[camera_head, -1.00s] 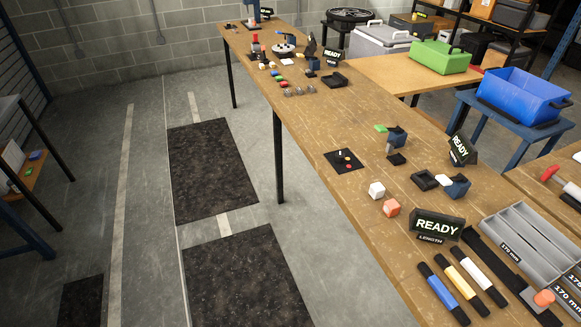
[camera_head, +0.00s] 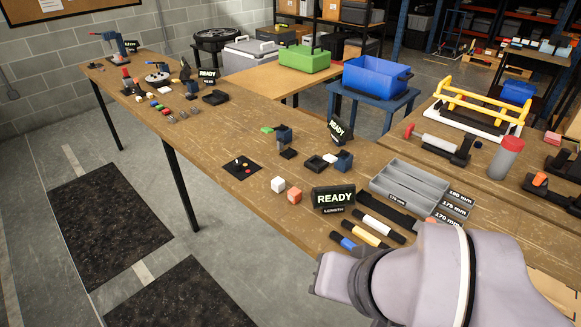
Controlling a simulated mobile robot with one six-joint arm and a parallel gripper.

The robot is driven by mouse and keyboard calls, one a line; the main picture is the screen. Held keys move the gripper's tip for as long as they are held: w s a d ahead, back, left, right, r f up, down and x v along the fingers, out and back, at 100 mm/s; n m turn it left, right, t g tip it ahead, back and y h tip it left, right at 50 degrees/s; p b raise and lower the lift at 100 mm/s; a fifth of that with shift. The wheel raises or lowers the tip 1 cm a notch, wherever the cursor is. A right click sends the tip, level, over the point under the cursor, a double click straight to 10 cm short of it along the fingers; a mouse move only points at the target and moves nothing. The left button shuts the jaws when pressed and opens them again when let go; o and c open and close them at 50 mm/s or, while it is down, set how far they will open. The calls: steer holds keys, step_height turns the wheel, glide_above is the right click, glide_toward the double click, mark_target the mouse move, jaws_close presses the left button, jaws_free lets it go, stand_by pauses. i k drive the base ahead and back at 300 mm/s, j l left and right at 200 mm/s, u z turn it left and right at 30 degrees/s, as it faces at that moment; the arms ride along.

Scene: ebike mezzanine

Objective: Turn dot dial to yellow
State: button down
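A small black square plate with a few coloured dots, which looks like the dot dial (camera_head: 231,171), lies flat near the front edge of the long wooden bench. A pale, a yellowish and a red dot show on it. It is too small to tell which dot the dial points to. My arm's grey links fill the lower right of the view, to the right of and nearer than the plate. My gripper's fingers do not show, and nothing of mine touches the plate.
Small dark fixtures (camera_head: 284,139) stand behind the plate. Bench around the plate's left is clear.

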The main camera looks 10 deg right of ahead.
mark_target(237, 165)
steer(key=i+j+u, duration=0.2)
steer(key=i, duration=0.3)
steer(key=i+j+u, duration=0.2)
steer(key=i, duration=0.35)
steer(key=i+j+u, duration=0.2)
steer(key=i, duration=0.3)
steer(key=l, duration=0.1)
